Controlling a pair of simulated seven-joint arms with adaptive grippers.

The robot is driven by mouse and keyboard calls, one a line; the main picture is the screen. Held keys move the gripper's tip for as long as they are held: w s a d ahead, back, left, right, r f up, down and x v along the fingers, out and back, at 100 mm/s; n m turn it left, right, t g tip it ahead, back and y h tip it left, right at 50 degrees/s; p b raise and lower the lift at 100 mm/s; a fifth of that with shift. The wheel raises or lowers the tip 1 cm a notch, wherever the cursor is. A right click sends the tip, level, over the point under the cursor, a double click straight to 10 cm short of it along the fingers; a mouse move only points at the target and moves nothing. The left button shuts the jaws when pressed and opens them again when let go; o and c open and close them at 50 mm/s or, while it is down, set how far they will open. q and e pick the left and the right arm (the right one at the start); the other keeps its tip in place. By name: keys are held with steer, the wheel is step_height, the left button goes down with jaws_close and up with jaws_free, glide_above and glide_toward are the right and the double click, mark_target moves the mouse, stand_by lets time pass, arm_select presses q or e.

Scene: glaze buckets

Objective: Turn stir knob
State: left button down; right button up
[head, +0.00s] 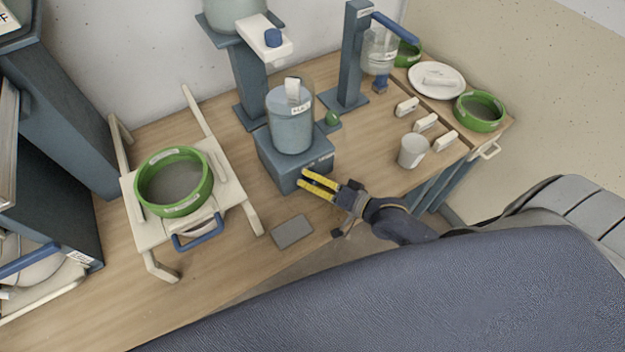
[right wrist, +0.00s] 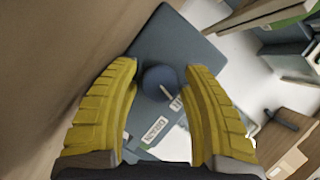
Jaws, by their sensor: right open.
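The stirrer base (head: 272,160) is a blue-grey box on the wooden bench, with a labelled clear beaker (head: 291,132) of bluish liquid standing on it. My right gripper (head: 302,178) has its yellow fingers at the front of the base, open. In the right wrist view a round dark blue stir knob (right wrist: 158,80) with a pale mark sits between the open fingers (right wrist: 160,70), which stand apart on both sides of it. Labels show just below the knob. In the head view the fingers hide the knob. My left gripper is not in view.
A green-rimmed sieve (head: 175,209) rests on a pale stand at left. A grey flat block (head: 292,232) lies near the bench's front edge. A white cup (head: 413,151) and small white blocks stand to the right. A white plate (head: 437,80) lies at the back right.

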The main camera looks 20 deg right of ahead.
steer(key=c, duration=1)
steer(key=n+h, duration=0.2)
steer(key=n, duration=0.2)
steer(key=shift+g+h, duration=0.4)
steer(key=n+h, duration=0.2)
steer(key=n, duration=0.1)
steer(key=shift+n+h, duration=1.4)
steer(key=shift+n, duration=0.2)
steer(key=shift+n+t+h, duration=0.5)
steer(key=shift+n+h, duration=0.3)
steer(key=shift+n, duration=0.4)
steer(key=n+t+h, duration=0.1)
steer(key=n+h, duration=0.1)
steer(key=n, duration=0.1)
steer(key=shift+s+f, duration=0.1)
steer(key=shift+n+t+h, duration=0.3)
steer(key=shift+n+h, duration=0.1)
steer(key=shift+n, duration=0.5)
